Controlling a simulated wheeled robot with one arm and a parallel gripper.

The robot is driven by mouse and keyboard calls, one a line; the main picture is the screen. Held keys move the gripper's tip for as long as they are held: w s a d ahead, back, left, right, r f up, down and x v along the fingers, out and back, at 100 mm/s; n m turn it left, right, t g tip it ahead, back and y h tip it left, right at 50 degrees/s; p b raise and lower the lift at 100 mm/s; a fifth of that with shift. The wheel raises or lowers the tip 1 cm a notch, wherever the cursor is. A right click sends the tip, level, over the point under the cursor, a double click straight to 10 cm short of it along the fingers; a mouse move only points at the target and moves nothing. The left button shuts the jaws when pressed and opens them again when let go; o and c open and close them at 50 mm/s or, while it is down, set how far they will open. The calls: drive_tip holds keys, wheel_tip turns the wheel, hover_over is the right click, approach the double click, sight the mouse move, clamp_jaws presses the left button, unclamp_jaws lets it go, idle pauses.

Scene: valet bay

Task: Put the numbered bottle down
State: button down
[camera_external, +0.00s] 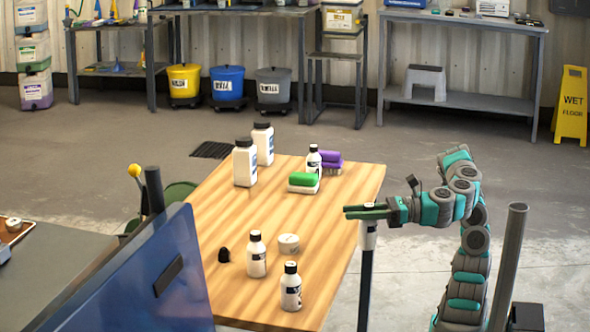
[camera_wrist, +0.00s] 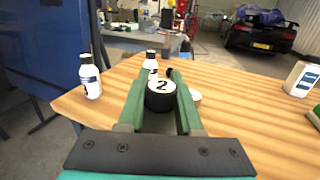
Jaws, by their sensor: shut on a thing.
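My gripper (camera_external: 350,211) is shut on the black cap of the numbered bottle (camera_external: 368,236), a white bottle that hangs upright below the fingers. In the external view it shows just right of the wooden table's (camera_external: 340,215) right edge. In the wrist view the cap, marked "2" (camera_wrist: 161,86), sits between the green fingers (camera_wrist: 160,97), with the tabletop behind it. The bottle's body is hidden there. I cannot tell its height over the table.
Two small bottles (camera_external: 256,260) (camera_external: 291,292), a round white tub (camera_external: 289,243) and a black object (camera_external: 224,255) stand at the table's near end. Two large bottles (camera_external: 245,167) (camera_external: 263,145), a small bottle (camera_external: 313,163), a green brush (camera_external: 303,181) and a purple one (camera_external: 330,160) are farther back. The middle is clear.

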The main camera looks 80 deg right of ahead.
drive_tip(key=w+d+m+h+b, duration=0.1)
drive_tip(key=w+d+m+h, duration=0.25)
drive_tip(key=d+h, duration=0.45)
drive_tip(key=w+d+m+h, duration=0.3)
drive_tip(key=d+m, duration=0.1)
drive_tip(key=d, duration=0.7)
drive_tip(key=s+d+m+g+h, duration=0.2)
drive_tip(key=d+m+g+h, duration=0.15)
drive_tip(key=d, duration=0.35)
drive_tip(key=s+d+m+g+h+b, duration=0.15)
drive_tip(key=d+h, duration=0.25)
drive_tip(key=d, duration=0.4)
drive_tip(key=s+d+m+g+h, duration=0.3)
drive_tip(key=d, duration=0.4)
drive_tip(key=shift+w+d+f, duration=0.8)
drive_tip(key=shift+w+d, duration=0.2)
drive_tip(key=shift+w, duration=1.4)
drive_tip(key=shift+w+d+f, duration=0.75)
drive_tip(key=shift+w+d, duration=0.3)
drive_tip(key=shift+w, duration=1.4)
drive_tip(key=shift+w+d+f, duration=0.8)
drive_tip(key=shift+w+d, duration=0.2)
drive_tip(key=shift+w, duration=1.4)
drive_tip(key=shift+f+b, duration=0.2)
drive_tip(key=shift+b, duration=0.3)
drive_tip(key=c, duration=0.6)
unclamp_jaws()
drive_tip(key=shift+r, duration=0.1)
